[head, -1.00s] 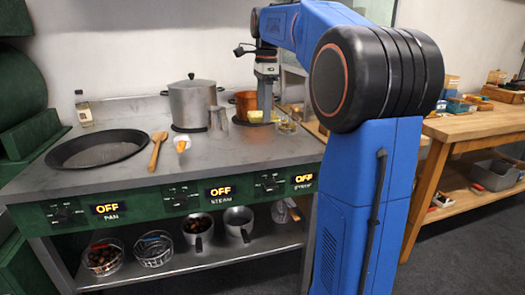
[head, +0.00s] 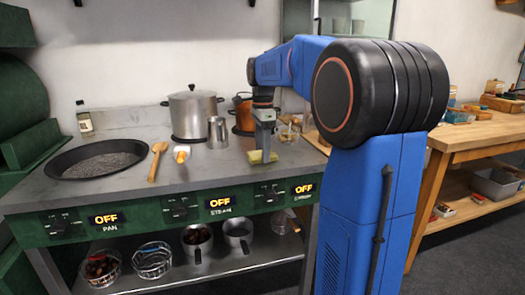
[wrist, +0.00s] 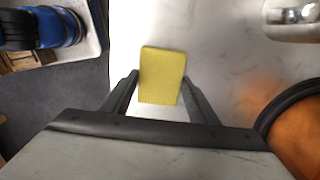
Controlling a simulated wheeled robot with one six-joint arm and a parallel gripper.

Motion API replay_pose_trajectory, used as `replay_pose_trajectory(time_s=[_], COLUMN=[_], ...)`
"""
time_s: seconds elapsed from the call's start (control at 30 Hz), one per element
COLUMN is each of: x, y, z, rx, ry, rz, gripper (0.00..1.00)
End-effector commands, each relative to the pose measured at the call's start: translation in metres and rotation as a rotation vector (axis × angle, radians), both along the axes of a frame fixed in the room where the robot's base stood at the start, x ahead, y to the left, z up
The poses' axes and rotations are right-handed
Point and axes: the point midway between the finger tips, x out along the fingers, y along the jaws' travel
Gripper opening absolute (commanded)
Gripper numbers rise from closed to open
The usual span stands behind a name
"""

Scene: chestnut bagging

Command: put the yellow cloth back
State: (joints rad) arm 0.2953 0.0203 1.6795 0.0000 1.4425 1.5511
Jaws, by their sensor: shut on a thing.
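The yellow cloth (head: 258,158) is a small flat folded block near the front right of the steel stove top (head: 215,172). My gripper (head: 263,150) points down and is shut on the cloth. In the wrist view the cloth (wrist: 162,72) sits between the two fingers of my gripper (wrist: 161,82), with its far part clear of them. I cannot tell whether the cloth's underside touches the stove top.
An orange pot (head: 242,118) stands behind my gripper. A metal jug (head: 217,133), a lidded pot (head: 194,113), a white-and-orange item (head: 181,154), a wooden spoon (head: 156,163) and a wide pan (head: 95,160) stand or lie to the left. A wooden table (head: 480,133) is at the right.

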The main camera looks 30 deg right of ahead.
Motion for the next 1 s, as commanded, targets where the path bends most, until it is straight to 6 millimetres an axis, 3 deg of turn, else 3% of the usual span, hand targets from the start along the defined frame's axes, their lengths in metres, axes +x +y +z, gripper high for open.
replay_pose_trajectory(time_s=[0.33,0.37,0.43,0.77,1.0], x=[0.000,0.000,0.000,0.000,0.001], y=[0.000,0.000,0.000,0.000,0.000], z=[-0.004,-0.004,-0.004,-0.002,0.024], rx=[0.000,0.000,0.000,0.000,-0.001], ry=[0.000,0.000,0.000,-0.001,-0.003], rz=[0.000,0.000,0.000,0.000,0.000], gripper=[0.36,0.56,0.73,0.73,0.73])
